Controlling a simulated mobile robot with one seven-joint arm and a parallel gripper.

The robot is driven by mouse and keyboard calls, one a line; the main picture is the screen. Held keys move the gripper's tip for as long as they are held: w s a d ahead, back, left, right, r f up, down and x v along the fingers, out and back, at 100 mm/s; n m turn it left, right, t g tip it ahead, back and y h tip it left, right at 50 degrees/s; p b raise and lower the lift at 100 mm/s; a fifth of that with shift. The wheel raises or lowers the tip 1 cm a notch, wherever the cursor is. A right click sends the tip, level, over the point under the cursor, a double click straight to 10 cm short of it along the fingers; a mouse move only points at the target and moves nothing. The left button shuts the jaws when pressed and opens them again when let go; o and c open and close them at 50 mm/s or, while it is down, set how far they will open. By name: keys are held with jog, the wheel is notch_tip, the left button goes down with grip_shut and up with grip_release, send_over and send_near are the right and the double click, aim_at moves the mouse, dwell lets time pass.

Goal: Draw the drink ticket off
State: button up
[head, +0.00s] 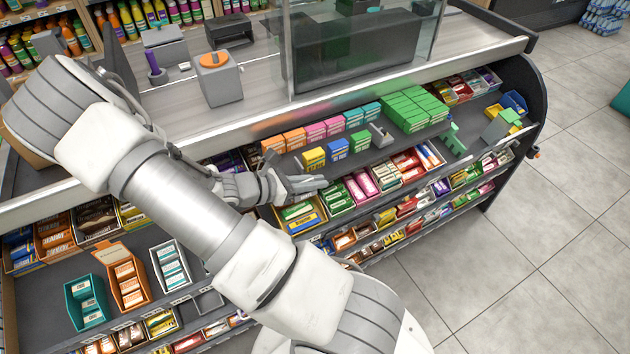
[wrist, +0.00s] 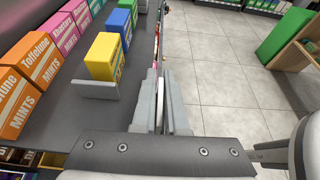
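My gripper (head: 305,184) is at the front edge of the upper candy shelf, just below the yellow box in the head view. In the wrist view its two fingers (wrist: 163,105) stand close together, right of the shelf edge. A narrow pale strip shows between them. I cannot tell whether it is a ticket, part of a finger or something behind. I cannot make out a drink ticket for certain in either view. The yellow box (wrist: 104,57) stands on the shelf left of the fingers and is not touched.
Blue (head: 337,150) and green (head: 360,141) boxes stand beside the yellow one, with rows of mints boxes (wrist: 42,58) behind. Trays of candy (head: 300,213) fill the shelf below. A glass screen and an orange-topped device (head: 217,75) are on the counter. The tiled floor (head: 540,240) at right is clear.

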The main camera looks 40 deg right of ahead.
grip_shut()
jog(key=shift+r+p, duration=0.65)
jog(key=shift+r, duration=0.05)
dwell(0.6)
jog(key=shift+r+p, duration=0.9)
jog(key=shift+r, duration=0.1)
